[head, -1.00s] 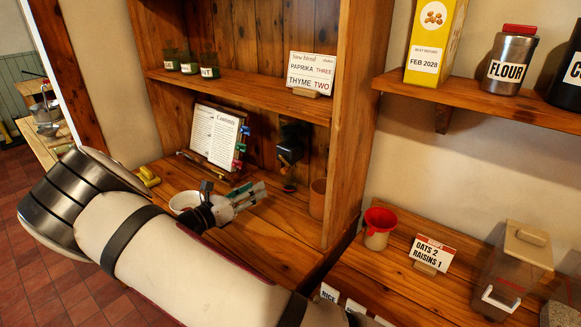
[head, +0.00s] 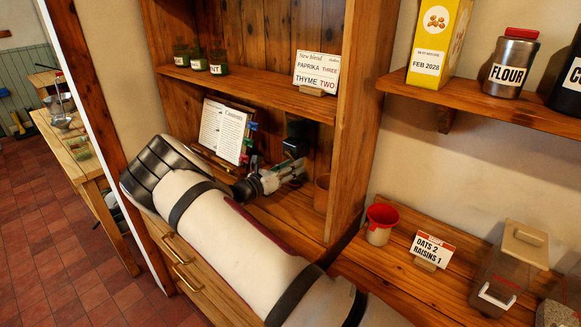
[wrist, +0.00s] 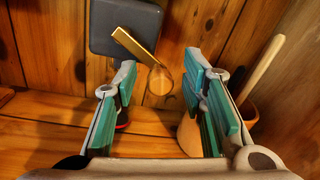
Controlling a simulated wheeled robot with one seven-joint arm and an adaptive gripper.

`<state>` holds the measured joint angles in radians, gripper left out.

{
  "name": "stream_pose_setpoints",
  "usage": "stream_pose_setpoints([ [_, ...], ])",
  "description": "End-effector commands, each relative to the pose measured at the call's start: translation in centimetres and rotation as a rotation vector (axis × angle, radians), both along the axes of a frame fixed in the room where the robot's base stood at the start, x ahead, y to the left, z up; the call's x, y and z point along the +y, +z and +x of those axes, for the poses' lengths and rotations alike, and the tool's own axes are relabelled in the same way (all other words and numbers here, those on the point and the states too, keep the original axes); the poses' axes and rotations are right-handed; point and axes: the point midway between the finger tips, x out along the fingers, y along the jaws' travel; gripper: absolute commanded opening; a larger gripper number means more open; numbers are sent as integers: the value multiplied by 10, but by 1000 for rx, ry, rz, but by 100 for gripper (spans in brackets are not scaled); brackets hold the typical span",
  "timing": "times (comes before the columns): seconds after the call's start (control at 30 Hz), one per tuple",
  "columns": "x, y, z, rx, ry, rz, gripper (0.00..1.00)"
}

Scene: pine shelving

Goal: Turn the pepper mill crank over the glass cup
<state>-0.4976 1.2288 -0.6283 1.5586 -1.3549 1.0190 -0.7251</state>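The pepper mill is a dark box on the back wall of the cubby, in the wrist view (wrist: 122,28) and the head view (head: 298,132). Its brass crank (wrist: 136,46) slants down to the right and ends in a round, pale brown knob (wrist: 160,80). My gripper (wrist: 158,72) is open, its teal-padded fingers on either side of the knob in the picture; I cannot tell whether the knob is between the tips or just beyond them. In the head view my gripper (head: 298,169) is just below the mill. I cannot make out the glass cup.
A terracotta pot (wrist: 188,136) with wooden handles stands close to the right finger; it also shows in the head view (head: 321,192). A red edge (wrist: 122,126) shows beside the left finger.

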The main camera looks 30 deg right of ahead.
Motion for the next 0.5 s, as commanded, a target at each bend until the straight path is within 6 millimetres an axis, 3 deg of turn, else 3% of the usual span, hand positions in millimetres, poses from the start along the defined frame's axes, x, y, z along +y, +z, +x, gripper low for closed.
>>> stream_pose_setpoints([
  [0.2,0,0,0,0,1,0,36],
  [0.37,0,0,0,0,0,0,0],
  [0.5,0,1,0,-1,-1,-1,0],
])
